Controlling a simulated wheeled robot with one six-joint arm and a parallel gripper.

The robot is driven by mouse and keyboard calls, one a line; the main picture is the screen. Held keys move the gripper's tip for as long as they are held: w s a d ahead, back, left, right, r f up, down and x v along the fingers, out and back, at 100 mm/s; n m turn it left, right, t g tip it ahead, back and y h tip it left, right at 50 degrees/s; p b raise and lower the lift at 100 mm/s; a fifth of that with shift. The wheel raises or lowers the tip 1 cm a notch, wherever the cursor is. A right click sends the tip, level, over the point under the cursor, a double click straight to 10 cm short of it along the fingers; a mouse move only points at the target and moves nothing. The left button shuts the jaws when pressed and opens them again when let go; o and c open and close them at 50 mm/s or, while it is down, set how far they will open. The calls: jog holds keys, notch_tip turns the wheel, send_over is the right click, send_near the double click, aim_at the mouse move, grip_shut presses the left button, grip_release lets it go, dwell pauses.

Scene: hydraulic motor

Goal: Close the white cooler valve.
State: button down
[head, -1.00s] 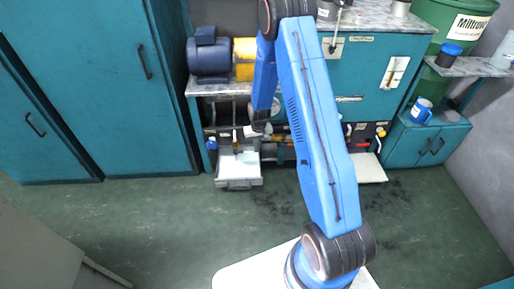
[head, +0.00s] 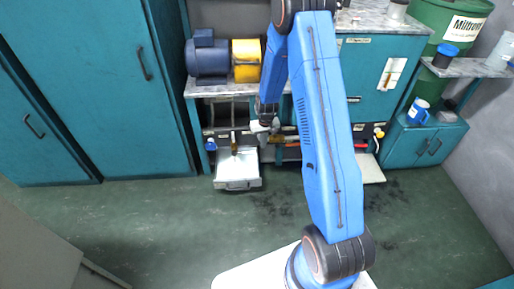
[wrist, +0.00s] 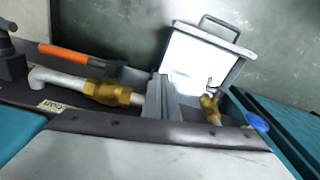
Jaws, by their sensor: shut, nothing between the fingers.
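A brass valve (wrist: 210,103) with a thin pale handle (wrist: 209,84) stands right of centre in the wrist view, in front of a white tray. I take it as the cooler valve, but its label is not visible. It also shows small in the head view (head: 234,147). My gripper (wrist: 163,90) is shut and empty in the wrist view, left of the valve and apart from it. In the head view my gripper (head: 262,127) hangs in front of the bench, above and right of the tray.
A white tray (wrist: 200,60) with a grey handle lies behind the valve. An orange-handled lever (wrist: 75,54) and a brass fitting (wrist: 112,93) on a white pipe sit at left. A blue cap (wrist: 256,121) is at right. Open green floor (head: 150,230) lies before the bench.

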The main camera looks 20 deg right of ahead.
jog(key=s+d+r, duration=0.2)
jog(key=d, duration=0.3)
jog(key=shift+s+d, duration=0.2)
jog(key=shift+d, duration=0.1)
jog(key=shift+r, duration=0.15)
jog(key=s+a+r+t, duration=0.1)
jog(key=s+a+r, duration=0.25)
jog(key=r, duration=0.65)
jog(key=s+a+r+n, duration=0.1)
jog(key=s+a+r, duration=0.1)
jog(key=s+r, duration=0.5)
jog(key=s+a+r+t, duration=0.1)
jog(key=s+a+r, duration=0.2)
jog(key=r, duration=0.9)
jog(key=s+a+r, duration=0.1)
jog(key=s+r, duration=0.2)
jog(key=s, duration=0.5)
jog(key=s+a+r+t, duration=0.1)
jog(key=s+a+r, duration=0.1)
jog(key=s, duration=0.6)
jog(key=s+a+r, duration=0.2)
jog(key=s+r, duration=0.3)
jog(key=s, duration=0.3)
jog(key=shift+s+n+t, duration=0.25)
jog(key=shift+n+t, duration=0.05)
jog(key=shift+t, duration=0.1)
